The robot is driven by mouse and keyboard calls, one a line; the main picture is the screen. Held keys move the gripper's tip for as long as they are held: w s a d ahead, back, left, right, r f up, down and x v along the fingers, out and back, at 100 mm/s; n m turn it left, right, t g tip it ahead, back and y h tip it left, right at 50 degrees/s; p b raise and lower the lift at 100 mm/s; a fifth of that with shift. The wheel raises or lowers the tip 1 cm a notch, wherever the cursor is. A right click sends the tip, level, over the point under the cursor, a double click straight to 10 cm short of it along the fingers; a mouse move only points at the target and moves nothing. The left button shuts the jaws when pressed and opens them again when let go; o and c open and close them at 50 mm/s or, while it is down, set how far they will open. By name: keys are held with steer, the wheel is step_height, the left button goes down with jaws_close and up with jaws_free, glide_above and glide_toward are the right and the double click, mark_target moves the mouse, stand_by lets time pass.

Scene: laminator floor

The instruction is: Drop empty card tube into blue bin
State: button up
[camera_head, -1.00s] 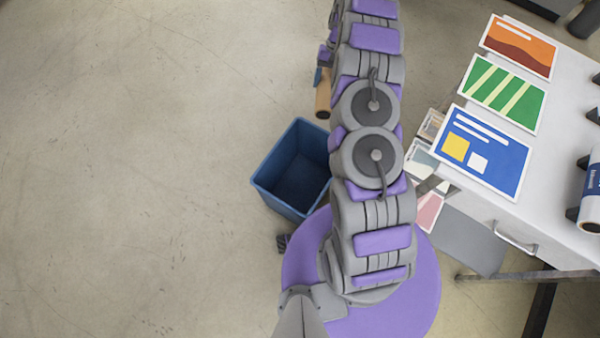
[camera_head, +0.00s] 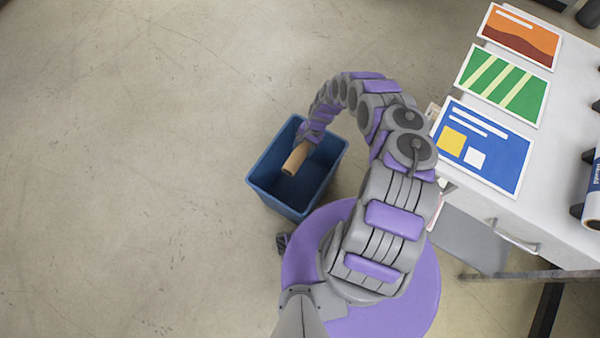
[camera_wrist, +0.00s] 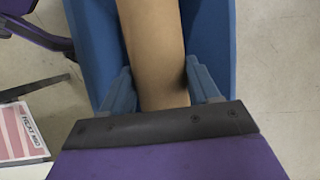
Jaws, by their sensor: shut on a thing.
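The brown card tube (camera_head: 295,159) is held in my gripper (camera_head: 307,140), over the opening of the blue bin (camera_head: 270,197) in the head view. In the wrist view the tube (camera_wrist: 153,45) runs between the two blue-grey fingers of my gripper (camera_wrist: 160,88), which are shut on it. The bin's blue walls (camera_wrist: 212,45) show on both sides of the tube there. The bin stands upright on the floor. I cannot tell how far the tube's lower end is from the bin's floor.
A white laminator table (camera_head: 565,130) with several coloured printed sheets stands at the right. A roll (camera_head: 592,190) lies at its right edge. A grey shelf (camera_head: 470,238) is under the table's front. The concrete floor (camera_head: 120,170) to the left is clear.

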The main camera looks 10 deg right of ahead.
steer(key=shift+a+f, duration=0.35)
steer(key=shift+f, duration=0.05)
steer(key=a+f+b, duration=0.1)
steer(key=f+b, duration=0.1)
steer(key=b, duration=0.1)
steer(key=shift+a+f+h, duration=0.3)
steer(key=shift+a+f, duration=0.05)
steer(key=shift+f, duration=0.05)
steer(key=shift+d+f+b, duration=0.35)
steer(key=shift+f+b, duration=0.4)
steer(key=shift+f, duration=0.1)
steer(key=shift+d+f, duration=0.2)
steer(key=shift+d, duration=0.3)
steer(key=o, duration=0.5)
steer(key=shift+a, duration=0.55)
steer(key=o, duration=0.3)
steer(key=shift+a, duration=0.1)
steer(key=shift+o, duration=0.4)
steer(key=shift+d, duration=0.6)
steer(key=shift+d+r, duration=0.1)
steer(key=shift+r, duration=0.05)
steer(key=p+v, duration=0.4)
steer(key=v, duration=1.1)
steer(key=shift+d+r, duration=0.15)
steer(key=shift+d, duration=0.15)
steer(key=shift+w+r, duration=0.2)
steer(key=shift+r, duration=0.5)
steer(key=shift+d, duration=0.3)
